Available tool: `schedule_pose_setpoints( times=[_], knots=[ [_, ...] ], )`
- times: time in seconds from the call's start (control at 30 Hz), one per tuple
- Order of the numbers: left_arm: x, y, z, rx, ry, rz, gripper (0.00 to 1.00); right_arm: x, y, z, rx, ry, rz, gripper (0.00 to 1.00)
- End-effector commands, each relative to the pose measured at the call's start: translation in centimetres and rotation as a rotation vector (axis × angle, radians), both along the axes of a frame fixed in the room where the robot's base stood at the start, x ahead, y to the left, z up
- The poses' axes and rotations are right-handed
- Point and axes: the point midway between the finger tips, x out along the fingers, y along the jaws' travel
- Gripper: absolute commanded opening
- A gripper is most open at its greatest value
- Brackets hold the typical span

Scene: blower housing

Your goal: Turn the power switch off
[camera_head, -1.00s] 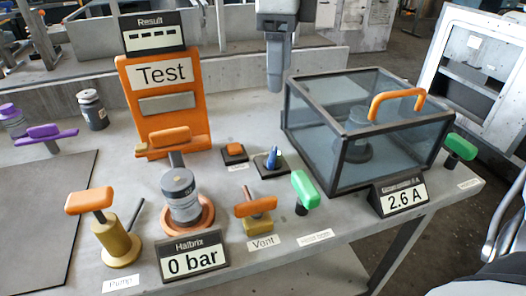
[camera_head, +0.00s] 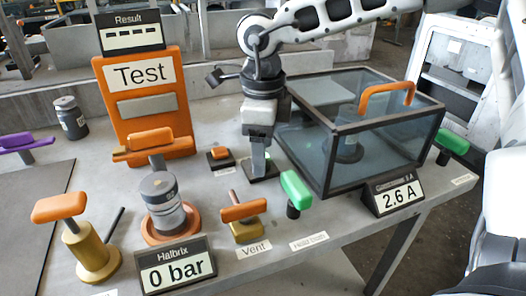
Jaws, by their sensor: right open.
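A small black switch base (camera_head: 270,174) sits on the grey bench between the orange test stand and the glass box. Its blue lever is hidden behind my right gripper. My right gripper (camera_head: 259,168) points down over this base, with its fingers close to the lever's place. It is open, though the gap between the fingers barely shows from here. I cannot tell whether the fingers touch the lever. No readable label names the power switch. My left gripper is not in view.
An orange button (camera_head: 220,153) stands just left of my gripper. A green handle (camera_head: 296,188) is at its front right, and the glass box (camera_head: 390,140) with an orange handle is close on the right. The display (camera_head: 394,197) reads 2.6 A; the gauge (camera_head: 176,268) reads 0 bar.

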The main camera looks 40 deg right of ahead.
Motion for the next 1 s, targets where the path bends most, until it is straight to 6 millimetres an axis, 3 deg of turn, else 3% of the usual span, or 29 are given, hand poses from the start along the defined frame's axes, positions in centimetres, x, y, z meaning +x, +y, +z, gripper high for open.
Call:
schedule_pose_setpoints(
  times=[0.37, 0.4, 0.57, 1.0],
  knots=[
    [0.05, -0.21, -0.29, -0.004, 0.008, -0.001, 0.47, -0.01, 0.01, -0.75, 0.001, -0.001, 0.000, 0.69],
    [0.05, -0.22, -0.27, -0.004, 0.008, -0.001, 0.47, 0.00, 0.00, -0.75, 0.001, -0.001, 0.000, 0.66],
    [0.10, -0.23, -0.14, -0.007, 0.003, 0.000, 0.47, -0.01, 0.01, -0.73, 0.000, 0.000, 0.000, 0.24],
    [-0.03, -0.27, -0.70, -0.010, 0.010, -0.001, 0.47, 0.03, -0.03, -0.85, 0.000, 0.000, 0.073, 0.24]
  ],
)
